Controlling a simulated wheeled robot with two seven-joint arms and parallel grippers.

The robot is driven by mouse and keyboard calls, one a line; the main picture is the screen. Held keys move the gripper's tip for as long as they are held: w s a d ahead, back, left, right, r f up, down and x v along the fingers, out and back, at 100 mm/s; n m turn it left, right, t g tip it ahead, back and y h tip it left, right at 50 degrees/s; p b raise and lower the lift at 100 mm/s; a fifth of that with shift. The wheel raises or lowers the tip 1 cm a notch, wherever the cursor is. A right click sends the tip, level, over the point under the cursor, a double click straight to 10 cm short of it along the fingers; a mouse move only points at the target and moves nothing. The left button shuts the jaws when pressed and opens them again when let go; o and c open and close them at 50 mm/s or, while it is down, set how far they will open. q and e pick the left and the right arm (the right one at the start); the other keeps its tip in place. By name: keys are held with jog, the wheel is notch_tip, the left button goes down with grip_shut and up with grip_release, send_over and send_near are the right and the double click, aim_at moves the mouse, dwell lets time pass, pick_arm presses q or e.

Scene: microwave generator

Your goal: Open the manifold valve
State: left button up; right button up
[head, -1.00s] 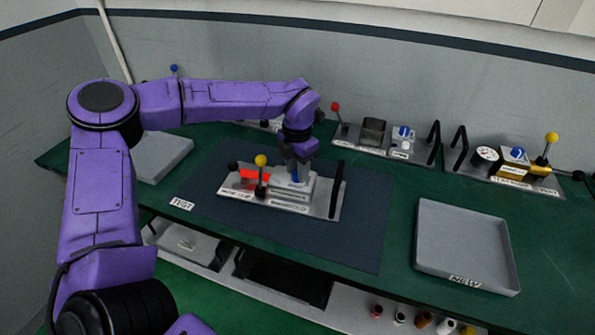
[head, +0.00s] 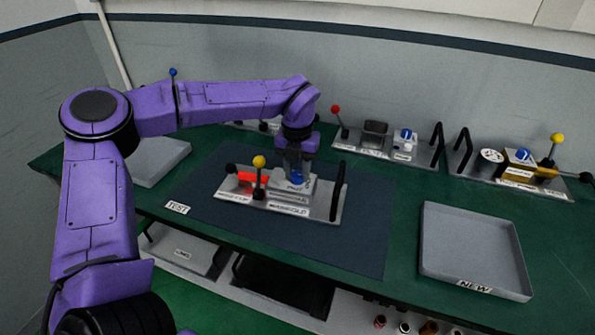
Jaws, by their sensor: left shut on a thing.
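The manifold module (head: 318,208) is a light metal plate with a grey block, labelled along its front, on the dark mat in the middle of the bench. It carries a red part (head: 252,179), a yellow-knobbed lever (head: 259,178) standing upright and a black handle at its right end. My right gripper is not in view.
A grey tray labelled NEW (head: 474,245) sits at the right, and another grey tray (head: 158,160) at the left behind my arm. Two more modules with levers and black handles (head: 388,143) (head: 510,172) stand along the wall. The dark mat (head: 345,240) is bare in front.

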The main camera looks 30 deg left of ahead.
aim_at(296, 174)
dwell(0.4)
pick_arm(q)
jog(key=o, duration=1)
jog(key=shift+w+a+f, duration=0.1)
jog(key=shift+a, duration=0.05)
jog(key=shift+o, duration=0.2)
notch_tip(296, 174, up, 11)
jog(key=b, duration=0.1)
jog(key=shift+f, duration=0.2)
jog(key=shift+f, duration=0.1)
